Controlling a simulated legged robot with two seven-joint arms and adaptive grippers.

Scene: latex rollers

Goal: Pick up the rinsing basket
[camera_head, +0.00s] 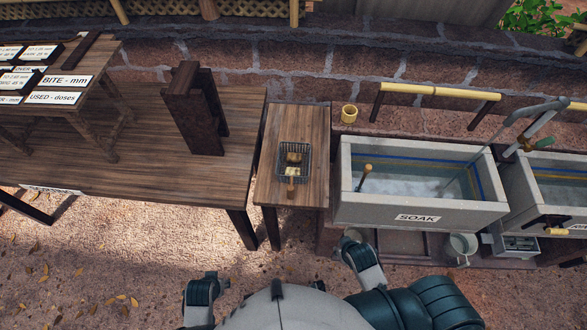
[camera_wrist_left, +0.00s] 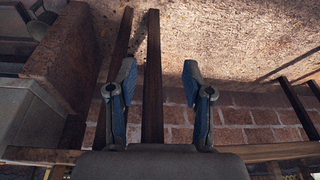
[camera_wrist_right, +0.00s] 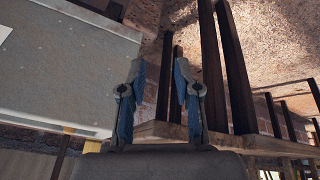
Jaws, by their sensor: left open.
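The rinsing basket (camera_head: 281,162) is a small dark wire basket with a wooden handle pointing toward me. It sits on the narrow wooden side table (camera_head: 312,124) and holds a few small tan pieces that I cannot identify. My left gripper (camera_wrist_left: 159,72) shows in the left wrist view, open and empty, with its fingers wide apart. My right gripper (camera_wrist_right: 160,70) is also open and empty, its fingers somewhat closer together. Neither gripper touches the basket. In the head view, my arms are low at the bottom, short of the table, and their fingertips are not clear.
The stone SOAK trough (camera_head: 368,212), with water and a wooden handle inside, stands right of the side table. A larger wooden table (camera_head: 90,150) with a dark wooden stand (camera_head: 190,108) is at left.

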